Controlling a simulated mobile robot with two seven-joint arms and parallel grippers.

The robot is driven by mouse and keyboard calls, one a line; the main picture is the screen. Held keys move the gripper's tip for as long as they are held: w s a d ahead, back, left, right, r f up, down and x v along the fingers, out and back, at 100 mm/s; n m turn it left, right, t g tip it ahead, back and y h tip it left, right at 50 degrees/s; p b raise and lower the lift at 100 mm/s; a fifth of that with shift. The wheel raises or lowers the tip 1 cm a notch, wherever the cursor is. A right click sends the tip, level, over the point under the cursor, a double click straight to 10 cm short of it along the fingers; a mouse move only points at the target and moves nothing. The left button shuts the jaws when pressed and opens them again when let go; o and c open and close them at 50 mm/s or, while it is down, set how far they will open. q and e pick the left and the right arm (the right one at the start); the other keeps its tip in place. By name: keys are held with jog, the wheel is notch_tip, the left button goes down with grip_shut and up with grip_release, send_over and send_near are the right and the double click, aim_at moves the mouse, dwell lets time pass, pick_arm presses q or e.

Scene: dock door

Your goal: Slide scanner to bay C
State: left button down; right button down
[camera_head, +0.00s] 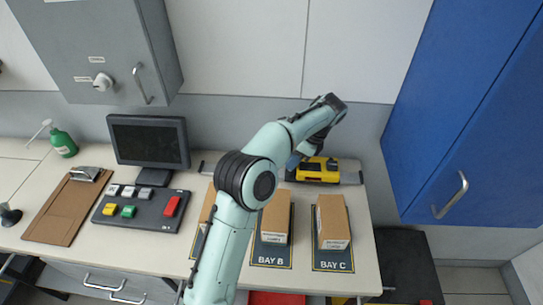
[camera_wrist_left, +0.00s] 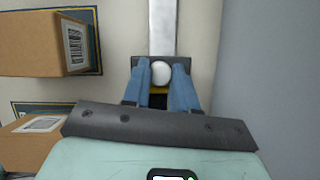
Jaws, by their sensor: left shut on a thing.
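The yellow and black scanner (camera_head: 318,171) sits on a metal rail (camera_head: 352,178) along the back of the counter, behind the left part of bay C's mat (camera_head: 333,265). The arm and fingers hide part of the scanner. A brown box (camera_head: 332,224) stands on the bay C mat. My right gripper is not in view.
A box (camera_head: 275,218) stands on the bay B mat (camera_head: 271,255); another box is mostly hidden behind my arm. A monitor (camera_head: 148,140), button panel (camera_head: 140,208) and clipboard (camera_head: 65,208) are on the left. A blue cabinet (camera_head: 470,110) stands at right, beyond the rail's right end.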

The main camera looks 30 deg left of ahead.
aim_at(309, 165)
pick_arm(q)
jog(key=w+d, duration=0.2)
jog(key=d, duration=0.3)
jog(key=shift+w, duration=0.4)
jog(key=c, duration=1.2)
grip_release()
jog(key=shift+d, duration=0.15)
